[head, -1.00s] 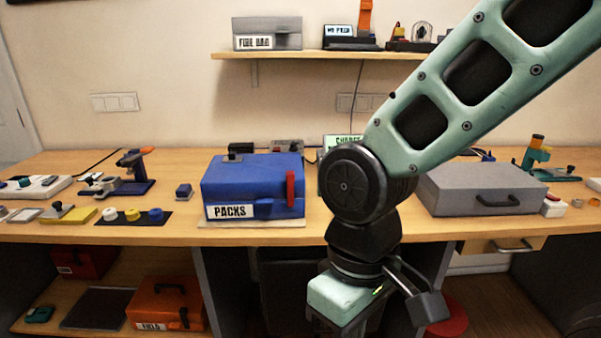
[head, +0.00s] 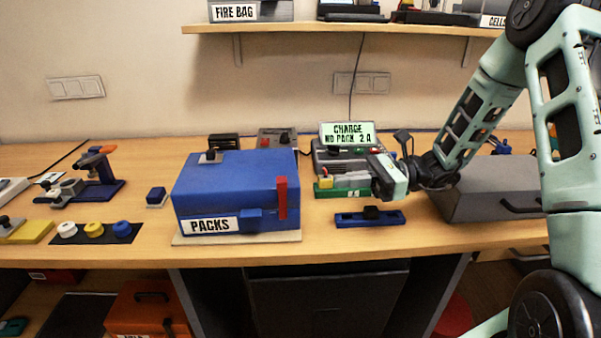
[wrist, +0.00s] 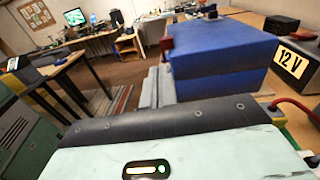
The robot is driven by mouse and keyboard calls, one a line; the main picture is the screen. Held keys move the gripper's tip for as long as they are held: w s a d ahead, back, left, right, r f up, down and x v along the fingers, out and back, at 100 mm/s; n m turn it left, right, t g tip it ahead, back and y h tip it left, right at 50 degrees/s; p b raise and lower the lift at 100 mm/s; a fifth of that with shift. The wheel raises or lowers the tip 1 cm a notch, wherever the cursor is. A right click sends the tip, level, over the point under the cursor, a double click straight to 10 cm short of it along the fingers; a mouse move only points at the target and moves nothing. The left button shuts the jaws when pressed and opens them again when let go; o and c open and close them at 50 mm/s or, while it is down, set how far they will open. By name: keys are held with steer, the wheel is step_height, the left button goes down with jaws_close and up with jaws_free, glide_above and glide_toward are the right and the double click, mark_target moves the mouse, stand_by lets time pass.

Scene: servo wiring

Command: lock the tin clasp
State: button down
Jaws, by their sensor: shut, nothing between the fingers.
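The tin is the blue box labelled PACKS (head: 235,185), closed, on the left-middle of the bench. A red lever (head: 282,197) stands upright at the right end of its front face. A small blue tab (head: 251,219) sticks out low on the front. In the wrist view the blue box (wrist: 225,45) is ahead at upper right, with the red lever (wrist: 166,43) at its left edge. My gripper (wrist: 160,84) is shut and empty, right of the box and apart from it. Its fingers are hard to make out in the head view.
A charger with a lit screen (head: 347,134) stands behind my gripper. A blue bar with a black knob (head: 370,217) lies in front of it. A grey case (head: 480,195) is at right.

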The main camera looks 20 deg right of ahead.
mark_target(289, 187)
steer(key=shift+w+d+m+t, duration=0.3)
steer(key=shift+w+d, duration=0.1)
steer(key=shift+d, duration=0.15)
steer(key=p+x, duration=0.1)
steer(key=x, duration=0.9)
steer(key=shift+p, duration=0.35)
steer(key=shift+a, duration=0.1)
steer(key=shift+x, duration=1.35)
